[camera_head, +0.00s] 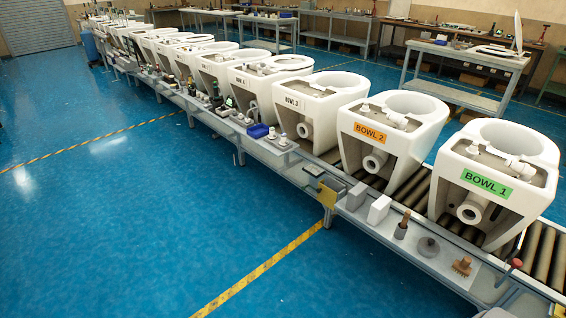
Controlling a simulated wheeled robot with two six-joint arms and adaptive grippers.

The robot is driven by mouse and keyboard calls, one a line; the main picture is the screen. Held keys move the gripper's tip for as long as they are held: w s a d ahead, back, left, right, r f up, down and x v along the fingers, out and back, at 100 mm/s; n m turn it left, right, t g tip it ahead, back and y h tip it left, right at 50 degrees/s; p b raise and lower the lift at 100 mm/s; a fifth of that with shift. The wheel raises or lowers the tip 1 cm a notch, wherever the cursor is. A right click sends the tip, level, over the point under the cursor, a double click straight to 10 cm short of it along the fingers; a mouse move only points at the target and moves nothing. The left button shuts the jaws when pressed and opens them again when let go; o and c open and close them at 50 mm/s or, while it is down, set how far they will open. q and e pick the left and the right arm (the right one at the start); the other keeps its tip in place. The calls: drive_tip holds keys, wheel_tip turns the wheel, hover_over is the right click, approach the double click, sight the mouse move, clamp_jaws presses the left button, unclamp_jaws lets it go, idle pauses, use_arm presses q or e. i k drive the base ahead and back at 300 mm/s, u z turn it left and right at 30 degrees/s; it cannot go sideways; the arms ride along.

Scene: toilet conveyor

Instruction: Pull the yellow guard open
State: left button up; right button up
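A small yellow panel (329,193), which looks like the yellow guard, is on the front side of the conveyor bench, below and left of the bowl labelled BOWL 2 (380,140). It is small in the view, and I cannot tell how far open it stands or where its hinge is. Another bit of yellow shows at the bottom right corner, cut off by the picture edge. Neither of my grippers can be made out in the head view.
White toilet bowls, including BOWL 1 (488,183), stand in a row on the roller conveyor (410,187). The front ledge (445,258) carries white blocks, a grey disc and a brush. A red-knobbed lever (516,264) stands at the right. The blue floor (130,220) at left is clear.

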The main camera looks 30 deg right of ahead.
sight(328, 197)
drive_tip(key=z, duration=0.4)
drive_tip(key=i, duration=1.3)
drive_tip(key=z, duration=1.4)
drive_tip(key=i, duration=1.15)
drive_tip(key=z, duration=0.7)
drive_tip(key=i, duration=0.4)
drive_tip(key=z, duration=0.15)
